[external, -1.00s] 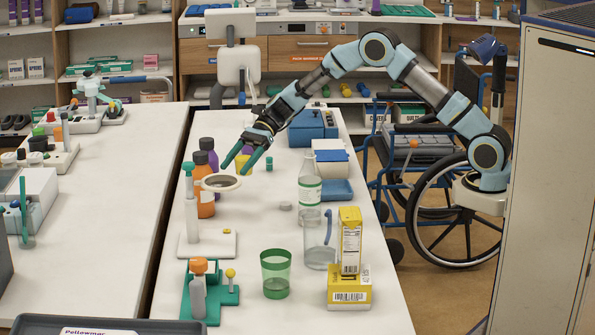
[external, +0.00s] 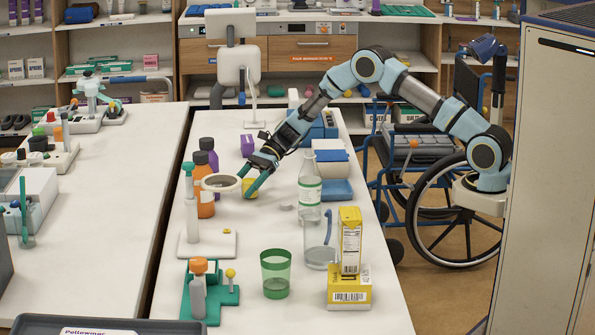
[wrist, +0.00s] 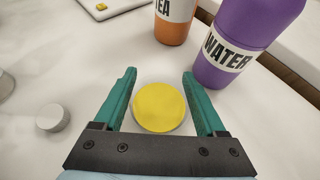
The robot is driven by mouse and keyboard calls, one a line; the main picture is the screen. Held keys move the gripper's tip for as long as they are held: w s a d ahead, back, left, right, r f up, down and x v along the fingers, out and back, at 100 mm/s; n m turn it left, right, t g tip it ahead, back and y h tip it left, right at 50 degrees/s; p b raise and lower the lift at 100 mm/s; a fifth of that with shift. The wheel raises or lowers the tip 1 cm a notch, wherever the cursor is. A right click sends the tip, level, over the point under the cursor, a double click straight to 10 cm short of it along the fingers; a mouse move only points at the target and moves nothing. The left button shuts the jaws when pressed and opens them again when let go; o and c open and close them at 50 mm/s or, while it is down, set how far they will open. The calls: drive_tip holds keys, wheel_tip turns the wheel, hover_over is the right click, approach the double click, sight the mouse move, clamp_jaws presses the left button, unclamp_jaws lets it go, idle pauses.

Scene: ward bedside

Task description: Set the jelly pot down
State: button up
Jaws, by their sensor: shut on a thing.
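The jelly pot is a small round pot with a yellow top. In the wrist view the jelly pot (wrist: 160,107) sits upright between the two teal fingers. My gripper (wrist: 160,82) is shut on it. In the external view the jelly pot (external: 250,188) shows partly behind the fingers of my gripper (external: 250,184), low over the white table (external: 250,222). I cannot tell whether its base touches the table.
An orange TEA bottle (wrist: 175,22) and a purple WATER bottle (wrist: 240,40) stand close beyond the pot. A pale ring on a stand (external: 221,183) is just left of my gripper. A small grey disc (wrist: 52,117) lies nearby. A clear bottle (external: 309,185) stands to the right.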

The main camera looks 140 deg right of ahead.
drive_tip(key=shift+f, duration=0.2)
drive_tip(key=o, duration=1.4)
drive_tip(key=b+v, duration=0.2)
drive_tip(key=v, duration=1)
drive_tip(key=shift+r, duration=0.1)
